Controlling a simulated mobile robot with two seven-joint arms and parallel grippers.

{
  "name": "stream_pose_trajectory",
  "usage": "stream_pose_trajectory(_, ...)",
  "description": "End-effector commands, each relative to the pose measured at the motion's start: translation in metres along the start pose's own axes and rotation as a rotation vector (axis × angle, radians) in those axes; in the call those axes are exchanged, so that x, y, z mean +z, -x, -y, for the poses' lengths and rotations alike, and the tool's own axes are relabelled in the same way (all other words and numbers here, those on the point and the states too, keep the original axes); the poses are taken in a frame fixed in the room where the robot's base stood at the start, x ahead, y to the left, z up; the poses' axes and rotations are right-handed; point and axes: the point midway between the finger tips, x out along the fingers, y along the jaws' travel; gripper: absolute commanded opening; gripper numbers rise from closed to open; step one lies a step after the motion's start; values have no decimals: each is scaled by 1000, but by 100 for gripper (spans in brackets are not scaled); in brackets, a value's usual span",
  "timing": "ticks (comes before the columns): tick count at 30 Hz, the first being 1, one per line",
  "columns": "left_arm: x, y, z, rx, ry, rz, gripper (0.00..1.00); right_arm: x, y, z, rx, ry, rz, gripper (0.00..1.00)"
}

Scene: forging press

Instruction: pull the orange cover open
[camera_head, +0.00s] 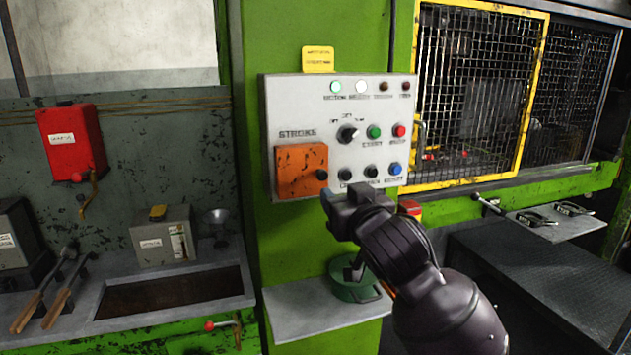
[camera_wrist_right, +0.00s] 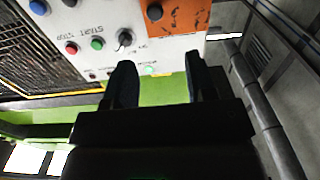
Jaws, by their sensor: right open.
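The orange cover (camera_head: 299,166) is a scuffed square plate at the lower left of the white control panel (camera_head: 300,103), under the word STROKE. It lies shut against the panel, with a small black knob (camera_head: 321,174) at its right edge. In the right wrist view the cover (camera_wrist_right: 189,17) and its knob (camera_wrist_right: 155,12) show at the top, partly cut off by the frame. My right gripper (camera_head: 330,203) is just below and right of the cover in the head view. Its two fingers (camera_wrist_right: 159,75) are apart with nothing between them. My left gripper is not in view.
Several buttons, lamps and a rotary switch (camera_head: 347,134) sit right of and above the cover. A grey shelf (camera_head: 300,318) with a green round container (camera_head: 352,285) is below. A yellow-framed mesh guard (camera_head: 532,95) stands right, a red box (camera_head: 70,140) left.

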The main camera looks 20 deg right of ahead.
Motion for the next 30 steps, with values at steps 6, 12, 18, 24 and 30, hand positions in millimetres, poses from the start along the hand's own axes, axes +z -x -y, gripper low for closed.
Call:
stream_pose_trajectory(6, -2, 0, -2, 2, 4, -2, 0, 1, -10, -1, 7, -30, 11, 51)
stream_pose_trajectory(12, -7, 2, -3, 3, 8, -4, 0, 0, -40, -2, 7, -30, 10, 51)
stream_pose_trajectory(18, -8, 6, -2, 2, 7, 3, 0, 2, -72, -2, 6, -29, 11, 51)
stream_pose_trajectory(24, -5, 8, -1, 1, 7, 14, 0, 2, -96, -2, 7, -29, 10, 51)
stream_pose_trajectory(30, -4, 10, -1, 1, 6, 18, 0, 3, -107, -2, 7, -29, 10, 51)
